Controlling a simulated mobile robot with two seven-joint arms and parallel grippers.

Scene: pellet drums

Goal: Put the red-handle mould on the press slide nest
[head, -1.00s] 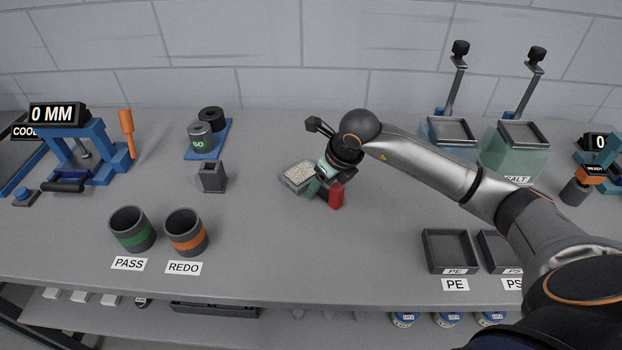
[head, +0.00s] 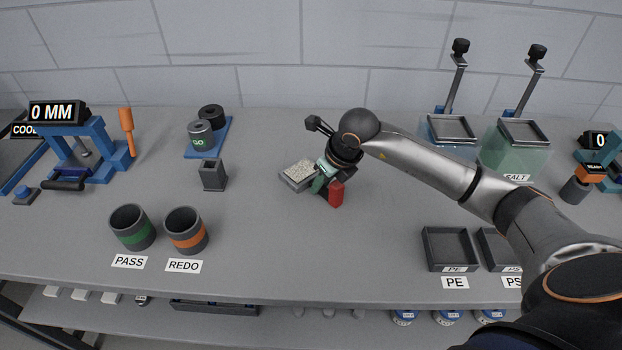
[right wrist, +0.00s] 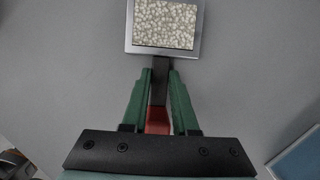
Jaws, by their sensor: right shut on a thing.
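The red-handle mould is a square metal tray full of pale pellets (head: 297,174), with a red handle (head: 336,194) toward the front right. It is in the middle of the table in the head view; its pellet-filled tray also shows at the top of the right wrist view (right wrist: 166,24). My right gripper (head: 322,182) is shut on the handle, its green fingers on both sides of the handle's dark neck in the wrist view. I cannot tell whether the mould is lifted. The blue press (head: 85,150) with a "0 MM" display stands at the far left; its slide nest is not clear. My left gripper is out of view.
Between mould and press stand a small dark square holder (head: 213,175), a blue stand with GO cylinder (head: 201,136), and the PASS cup (head: 132,228) and REDO cup (head: 186,232). PE tray (head: 450,248) lies front right. Table around the mould is clear.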

